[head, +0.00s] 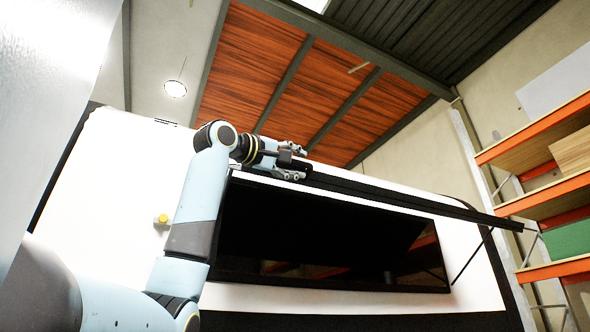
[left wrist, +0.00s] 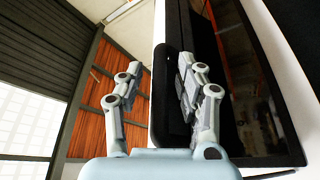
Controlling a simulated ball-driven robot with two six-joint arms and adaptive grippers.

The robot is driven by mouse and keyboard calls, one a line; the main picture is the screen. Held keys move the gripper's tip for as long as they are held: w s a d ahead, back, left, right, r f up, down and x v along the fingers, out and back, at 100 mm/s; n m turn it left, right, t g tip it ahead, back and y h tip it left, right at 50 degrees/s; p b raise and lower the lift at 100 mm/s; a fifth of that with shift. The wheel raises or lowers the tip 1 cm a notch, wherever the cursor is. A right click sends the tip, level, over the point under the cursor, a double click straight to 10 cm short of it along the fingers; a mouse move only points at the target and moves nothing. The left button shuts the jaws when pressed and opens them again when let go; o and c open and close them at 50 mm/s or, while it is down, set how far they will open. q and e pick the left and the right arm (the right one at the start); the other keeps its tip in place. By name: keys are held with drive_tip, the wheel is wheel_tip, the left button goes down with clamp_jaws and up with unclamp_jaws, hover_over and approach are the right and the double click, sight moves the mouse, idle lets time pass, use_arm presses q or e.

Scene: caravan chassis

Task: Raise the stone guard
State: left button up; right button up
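The stone guard (head: 400,196) is a long black panel, seen nearly edge-on above the front window (head: 320,245) of the white caravan. It stands out from the wall, with a thin strut (head: 472,258) at its right end. My left gripper (head: 298,162) is at the guard's left end, its fingers apart. In the left wrist view, the guard's dark edge (left wrist: 165,110) shows between the spread fingers, nearer the right one. I cannot tell whether a finger touches it. My right gripper is not in view.
The caravan's white front (head: 130,180) fills the left and middle, with a small yellow knob (head: 161,219) on it. Orange-edged shelving (head: 545,205) with a green box (head: 568,240) stands at the right. The space above the guard is free up to the roof.

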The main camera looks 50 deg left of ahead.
use_arm(q)
drive_tip(key=shift+s, duration=0.1)
drive_tip(key=v, duration=0.7)
drive_tip(key=shift+s, duration=0.2)
idle(0.4)
drive_tip(key=shift+f, duration=0.1)
